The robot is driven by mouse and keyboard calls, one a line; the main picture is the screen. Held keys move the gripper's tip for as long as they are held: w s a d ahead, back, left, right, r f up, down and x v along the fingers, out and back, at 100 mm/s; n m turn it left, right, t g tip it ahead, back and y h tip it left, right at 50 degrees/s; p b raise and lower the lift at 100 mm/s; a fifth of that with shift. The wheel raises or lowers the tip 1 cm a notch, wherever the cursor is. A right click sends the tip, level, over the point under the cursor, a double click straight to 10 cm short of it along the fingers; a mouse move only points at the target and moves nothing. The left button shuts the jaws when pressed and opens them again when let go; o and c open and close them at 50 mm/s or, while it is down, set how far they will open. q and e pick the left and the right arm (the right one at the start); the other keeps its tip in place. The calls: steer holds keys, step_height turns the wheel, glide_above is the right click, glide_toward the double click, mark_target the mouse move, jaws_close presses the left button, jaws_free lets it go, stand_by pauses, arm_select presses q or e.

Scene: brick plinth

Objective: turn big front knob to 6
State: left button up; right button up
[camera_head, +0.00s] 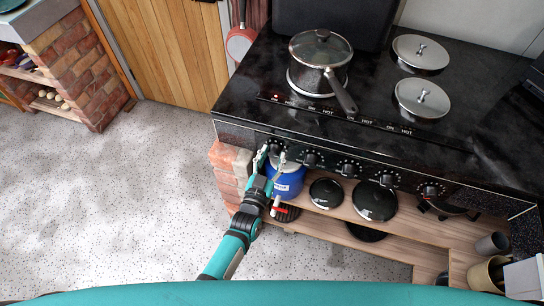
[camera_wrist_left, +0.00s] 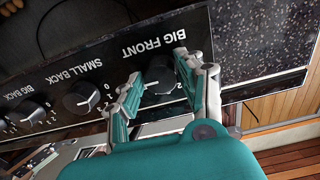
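The big front knob (camera_wrist_left: 159,74) is a black dial on the cooker's dark front panel, under the label BIG FRONT, which appears upside down in the left wrist view. It also shows as the leftmost knob in the head view (camera_head: 274,148). My left gripper (camera_wrist_left: 157,82) is open, with one finger on each side of this knob. I cannot tell whether the fingers touch it. In the head view the left gripper (camera_head: 271,158) reaches up to the panel's left end. A digit 2 shows beside the knob; its pointer is not clear. My right gripper is out of view.
The small back knob (camera_wrist_left: 82,97) and big back knob (camera_wrist_left: 27,114) are alongside. A lidded pot (camera_head: 318,66) and two steel covers (camera_head: 421,52) stand on the black hob. A blue pot (camera_head: 287,181) and pans (camera_head: 374,201) sit on the shelf below. Floor (camera_head: 120,200) at left is clear.

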arm_select(q)
steer(key=o, duration=0.3)
steer(key=shift+o, duration=0.2)
steer(key=v, duration=1.2)
steer(key=s+a+f+g+y, duration=0.1)
steer(key=s+a+f+g, duration=0.25)
steer(key=f, duration=0.45)
steer(key=s+a+f+g+y, duration=0.15)
steer(key=s+f, duration=0.25)
steer(key=f, duration=0.5)
steer(key=s+a+f+g, duration=0.3)
steer(key=s+f, duration=0.1)
steer(key=f, duration=0.4)
steer(key=s+a+f+g+y, duration=0.1)
steer(key=s+a+f+g, duration=0.1)
steer(key=s+a+f, duration=0.2)
steer(key=s+a+f+n+g+y, duration=0.1)
steer(key=s+a+f+g, duration=0.2)
steer(key=s, duration=0.8)
steer(key=s+a+f+g+y, duration=0.1)
steer(key=s+a+f+g, duration=0.2)
steer(key=s+a+f, duration=0.2)
steer(key=shift+s+f, duration=0.35)
steer(key=shift+s, duration=0.85)
